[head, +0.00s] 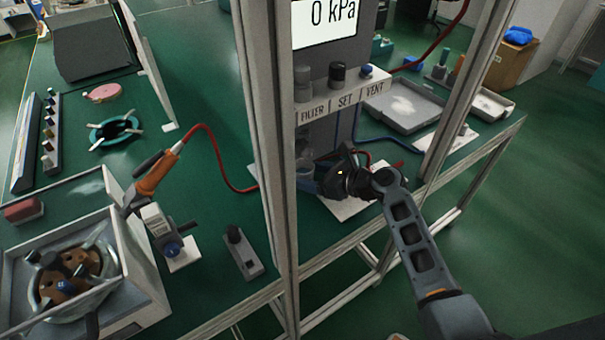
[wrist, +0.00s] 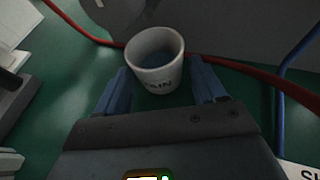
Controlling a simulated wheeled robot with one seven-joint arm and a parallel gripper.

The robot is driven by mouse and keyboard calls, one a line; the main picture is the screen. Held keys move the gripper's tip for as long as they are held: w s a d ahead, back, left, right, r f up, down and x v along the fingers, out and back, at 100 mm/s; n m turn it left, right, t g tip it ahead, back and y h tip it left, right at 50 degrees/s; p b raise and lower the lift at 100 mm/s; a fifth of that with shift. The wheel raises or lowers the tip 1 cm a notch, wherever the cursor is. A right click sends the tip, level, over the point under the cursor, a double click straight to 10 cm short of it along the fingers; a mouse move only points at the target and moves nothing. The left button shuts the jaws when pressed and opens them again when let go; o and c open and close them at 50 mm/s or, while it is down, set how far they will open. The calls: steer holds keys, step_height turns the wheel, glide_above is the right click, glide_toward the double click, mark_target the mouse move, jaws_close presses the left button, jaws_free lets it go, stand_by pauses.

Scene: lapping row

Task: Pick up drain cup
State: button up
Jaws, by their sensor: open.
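The drain cup (wrist: 158,50) is a white cup with dark letters ending in "AIN" on its side. It stands upright on the green bench, with its open top and bluish-grey inside showing in the wrist view. My gripper (wrist: 162,80) is open, with one blue finger to the left of the cup and one to the right. The cup's near side is between or just beyond the fingertips, with gaps at both sides. In the head view my gripper (head: 318,178) is low behind the frame post, under the gauge panel. The cup is hard to make out there.
A metal frame post (head: 267,150) stands left of my gripper. The panel (head: 340,95) with FILTER, SET and VENT knobs is above it. A red hose (wrist: 265,77) passes behind the cup, and a blue hose (wrist: 280,110) runs at the right. A grey tray (head: 405,107) lies farther right.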

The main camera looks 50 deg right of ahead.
mark_target(312, 176)
steer(key=x, duration=0.3)
steer(key=shift+w, duration=0.2)
steer(key=c, duration=0.7)
